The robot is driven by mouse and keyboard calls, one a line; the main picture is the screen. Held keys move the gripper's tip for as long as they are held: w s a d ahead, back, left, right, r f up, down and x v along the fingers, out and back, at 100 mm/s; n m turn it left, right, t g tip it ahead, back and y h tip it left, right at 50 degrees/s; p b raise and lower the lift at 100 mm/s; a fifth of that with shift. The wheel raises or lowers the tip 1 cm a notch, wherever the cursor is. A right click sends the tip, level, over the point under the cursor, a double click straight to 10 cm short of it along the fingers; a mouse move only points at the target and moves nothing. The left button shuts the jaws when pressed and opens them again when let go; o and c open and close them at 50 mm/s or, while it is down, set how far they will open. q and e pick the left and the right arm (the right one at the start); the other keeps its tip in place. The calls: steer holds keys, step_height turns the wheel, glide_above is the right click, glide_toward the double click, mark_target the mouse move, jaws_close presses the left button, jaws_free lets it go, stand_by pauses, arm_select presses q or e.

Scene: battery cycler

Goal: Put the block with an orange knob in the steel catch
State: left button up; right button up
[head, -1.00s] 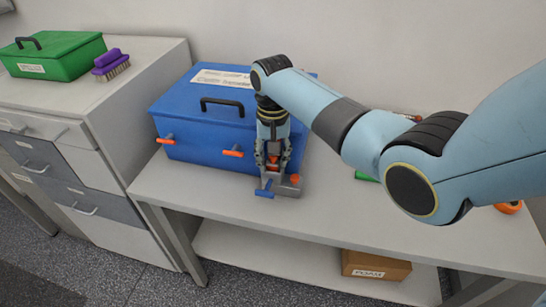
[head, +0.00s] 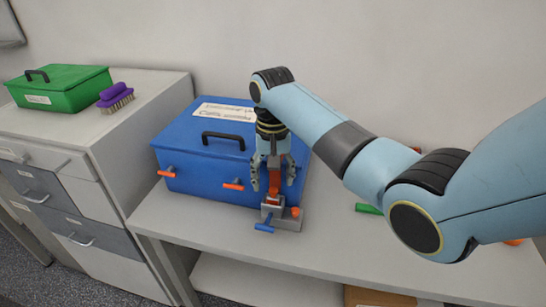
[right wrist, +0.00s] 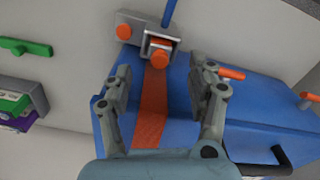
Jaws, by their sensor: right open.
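The grey steel catch (head: 286,220) stands on the bench before the blue box, with an orange knob on its right and a blue handle (head: 263,228) in front. It also shows at the top of the right wrist view (right wrist: 128,17). The block with an orange knob (right wrist: 160,58) appears to sit within the catch's square grey frame; how deep is unclear. An orange-red strip (right wrist: 152,105) runs from it between my fingers. My right gripper (head: 273,186) is open, its fingers on either side of the strip, above the catch. My left gripper is not in view.
The blue box (head: 190,145) has a black handle and orange pegs. A green piece (head: 368,209) lies right on the bench (head: 340,240), partly behind my arm. A green case (head: 60,90) and purple brush (head: 115,95) rest on the cabinet at left.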

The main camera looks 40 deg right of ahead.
mark_target(273, 189)
step_height(273, 189, up, 7)
stand_by(0.7)
steer(key=s+a+f+n+t, duration=0.1)
steer(key=s+f+n, duration=0.25)
steer(key=s, duration=0.65)
steer(key=s+a+r+n+t, duration=0.1)
steer(key=s+r+n, duration=0.1)
steer(key=s, duration=0.6)
steer(key=s+a+r+n+t, duration=0.1)
steer(key=s+r+n+t, duration=0.1)
steer(key=s, duration=0.6)
steer(key=s+d+f+g+h+b, duration=0.2)
steer(key=f+b, duration=0.8)
steer(key=f, duration=2.8)
steer(key=s+d+f+g+y+b, duration=0.1)
steer(key=s+f+b, duration=0.5)
steer(key=s+f, duration=1.2)
step_height(273, 189, down, 3)
steer(key=shift+s+r+m, duration=0.15)
steer(key=shift+s+m, duration=0.2)
steer(key=shift+s, duration=0.05)
